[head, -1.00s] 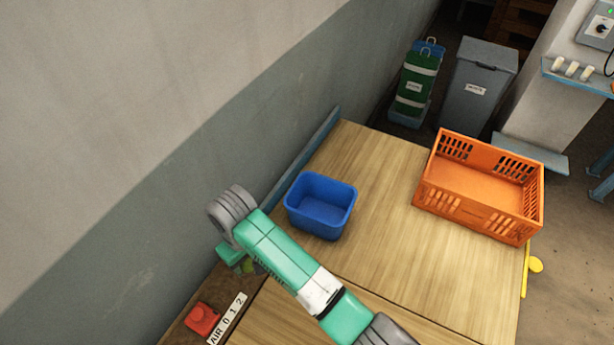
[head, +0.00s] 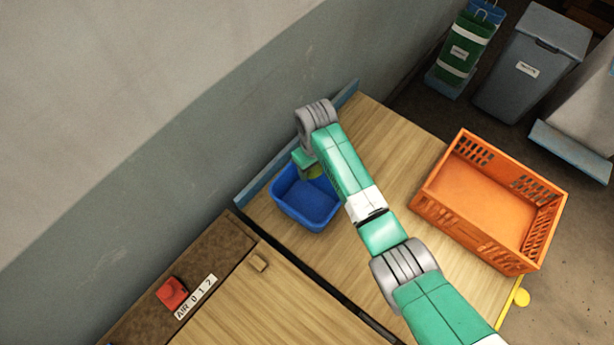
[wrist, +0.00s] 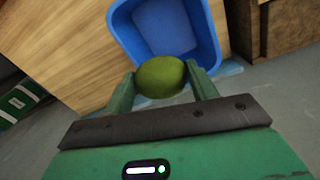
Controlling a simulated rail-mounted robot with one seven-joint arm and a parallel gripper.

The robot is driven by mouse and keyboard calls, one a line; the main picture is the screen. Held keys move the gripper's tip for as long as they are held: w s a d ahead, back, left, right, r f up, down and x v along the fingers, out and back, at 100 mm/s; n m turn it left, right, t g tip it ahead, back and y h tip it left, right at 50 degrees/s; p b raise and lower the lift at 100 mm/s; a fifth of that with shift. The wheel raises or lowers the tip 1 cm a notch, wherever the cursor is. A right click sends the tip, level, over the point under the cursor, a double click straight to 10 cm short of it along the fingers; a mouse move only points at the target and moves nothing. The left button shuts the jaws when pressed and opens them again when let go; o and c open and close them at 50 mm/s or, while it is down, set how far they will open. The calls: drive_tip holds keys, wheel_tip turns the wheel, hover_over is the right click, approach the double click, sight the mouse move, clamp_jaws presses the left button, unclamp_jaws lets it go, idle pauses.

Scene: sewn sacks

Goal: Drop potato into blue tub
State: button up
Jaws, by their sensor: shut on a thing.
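The potato (wrist: 160,77) is an olive-green oval in the wrist view. My gripper (wrist: 161,82) is shut on it, with one finger on each side. In the head view a sliver of the potato (head: 315,171) shows beside my gripper (head: 309,167), partly hidden by my arm. The blue tub (head: 300,215) stands upright on the wooden table, and my gripper is over its far edge in that view. In the wrist view the blue tub (wrist: 213,40) lies just beyond the potato, and the part of its floor in view is bare.
An orange crate (head: 480,247) stands on the table (head: 396,150) to the right, empty as far as I see. A wall runs along the left.

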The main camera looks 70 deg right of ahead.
wheel_tip(320, 180, down, 6)
drive_tip(key=b, duration=0.6)
drive_tip(key=shift+r, duration=0.2)
drive_tip(key=o, duration=1.1)
drive_tip(key=shift+c, duration=0.2)
wheel_tip(320, 180, up, 8)
drive_tip(key=shift+f+p, duration=0.1)
drive_tip(key=shift+p, duration=0.35)
